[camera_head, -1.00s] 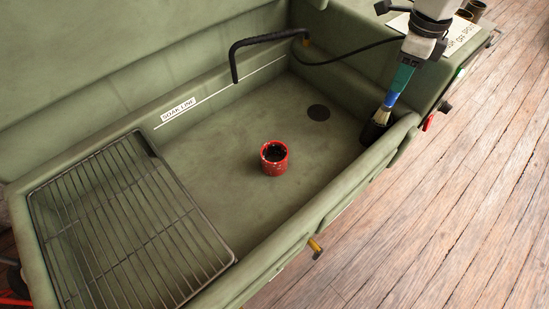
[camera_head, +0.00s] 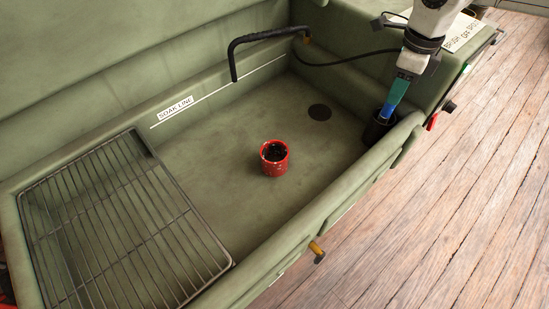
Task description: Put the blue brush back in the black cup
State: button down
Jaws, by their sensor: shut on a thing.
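The blue brush (camera_head: 396,92) is upright, slightly tilted, with its lower end inside the mouth of the black cup (camera_head: 377,130). Its bristles are hidden in the cup. The black cup stands in the right corner of the green basin, against the front wall, and is partly hidden by that wall. My gripper (camera_head: 406,75) is above the cup, shut on the top of the brush handle; its fingertips are small and dark here.
A red cup (camera_head: 274,158) with dark contents stands mid-basin. A wire rack (camera_head: 125,225) covers the left part. A black curved spout (camera_head: 262,38) rises at the back, with a hose running towards my arm. The basin's front rim (camera_head: 335,195) is close to the black cup.

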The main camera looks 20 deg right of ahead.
jog(key=shift+f+b, duration=0.65)
jog(key=shift+f, duration=0.65)
jog(key=c, duration=0.8)
grip_release()
jog(key=shift+r, duration=0.1)
notch_tip(320, 180, up, 10)
jog(key=shift+r, duration=0.25)
notch_tip(320, 180, up, 10)
jog(key=p, duration=0.8)
